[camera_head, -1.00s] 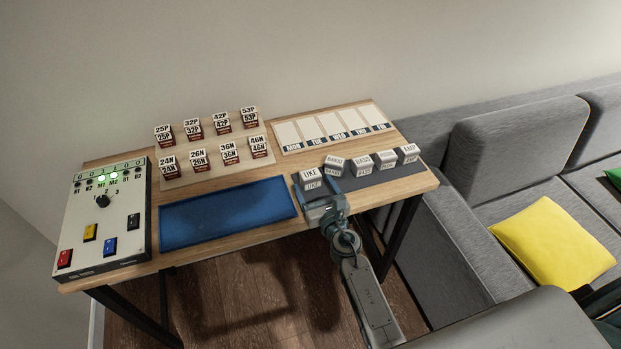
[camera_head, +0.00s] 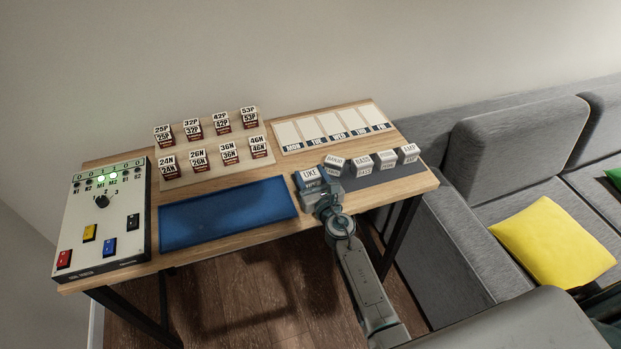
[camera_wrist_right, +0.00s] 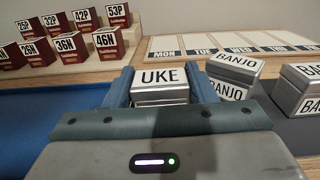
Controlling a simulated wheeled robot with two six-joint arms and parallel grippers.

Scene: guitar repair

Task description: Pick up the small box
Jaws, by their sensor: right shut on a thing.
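The small box is a grey box with a white label reading UKE (camera_head: 310,175), at the left end of the row on the dark mat. My right gripper (camera_head: 322,187) is around it from the front. In the right wrist view the UKE box (camera_wrist_right: 161,78) sits between the two blue-grey fingers (camera_wrist_right: 160,88), and the gripper is shut on it. Whether its underside touches the mat is hidden. My left gripper is in neither view.
A BANJO box (camera_head: 334,162) stands close to the right finger, with several similar boxes beyond it on the dark mat (camera_head: 376,178). A blue tray (camera_head: 228,213) lies to the left. Red labelled boxes and a weekday board (camera_head: 330,127) stand behind. A switch panel (camera_head: 103,215) is at far left.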

